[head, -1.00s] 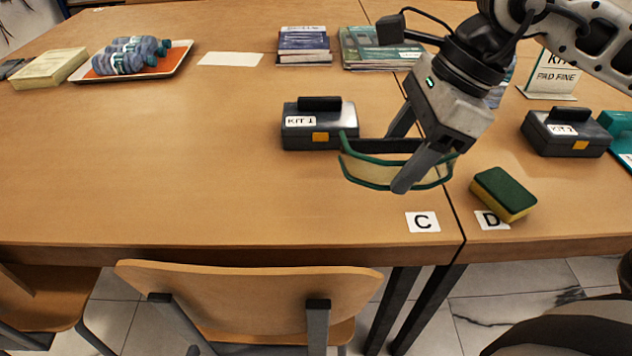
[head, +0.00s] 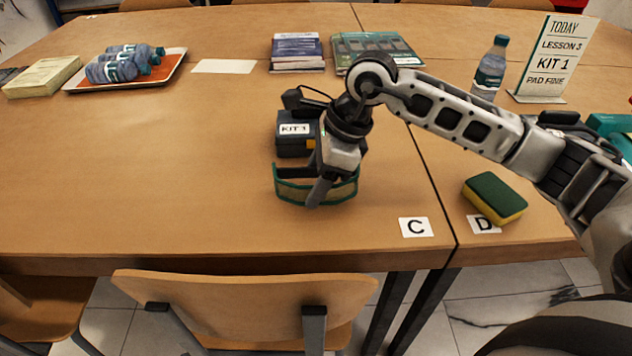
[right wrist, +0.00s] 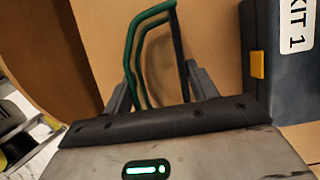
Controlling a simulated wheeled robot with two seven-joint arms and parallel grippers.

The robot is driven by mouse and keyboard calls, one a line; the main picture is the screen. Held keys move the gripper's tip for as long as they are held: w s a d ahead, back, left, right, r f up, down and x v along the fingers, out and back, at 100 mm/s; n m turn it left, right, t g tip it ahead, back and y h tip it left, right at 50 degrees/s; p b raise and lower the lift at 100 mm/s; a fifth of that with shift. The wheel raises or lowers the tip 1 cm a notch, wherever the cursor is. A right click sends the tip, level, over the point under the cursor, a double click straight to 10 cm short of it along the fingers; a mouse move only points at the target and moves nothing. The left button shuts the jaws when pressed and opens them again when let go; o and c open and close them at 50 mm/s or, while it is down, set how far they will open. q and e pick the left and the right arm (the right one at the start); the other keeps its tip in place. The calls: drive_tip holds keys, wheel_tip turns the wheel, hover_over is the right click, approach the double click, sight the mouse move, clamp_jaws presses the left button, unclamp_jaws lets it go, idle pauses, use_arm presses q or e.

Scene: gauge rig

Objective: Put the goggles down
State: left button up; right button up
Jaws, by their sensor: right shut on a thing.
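The goggles (head: 292,191) have a green frame, a clear lens and a dark strap. They are in front of the KIT 1 case in the head view, at or just above the table; I cannot tell if they touch it. My right gripper (head: 318,188) is shut on the goggles, its fingers pointing down. In the right wrist view the goggles' green frame (right wrist: 136,50) shows between the two fingers. My left gripper is not in view.
The KIT 1 case (head: 292,143) stands right behind the goggles. Card C (head: 415,227) lies to the right, and a green and yellow sponge (head: 495,197) lies by card D (head: 484,224). A bottle (head: 490,70) and a sign (head: 541,62) stand behind. The table's left-middle (head: 150,170) is clear.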

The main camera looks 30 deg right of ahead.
drive_tip(key=shift+f, duration=0.6)
drive_tip(key=shift+f, duration=0.2)
drive_tip(key=o, duration=1)
drive_tip(key=shift+r, duration=0.15)
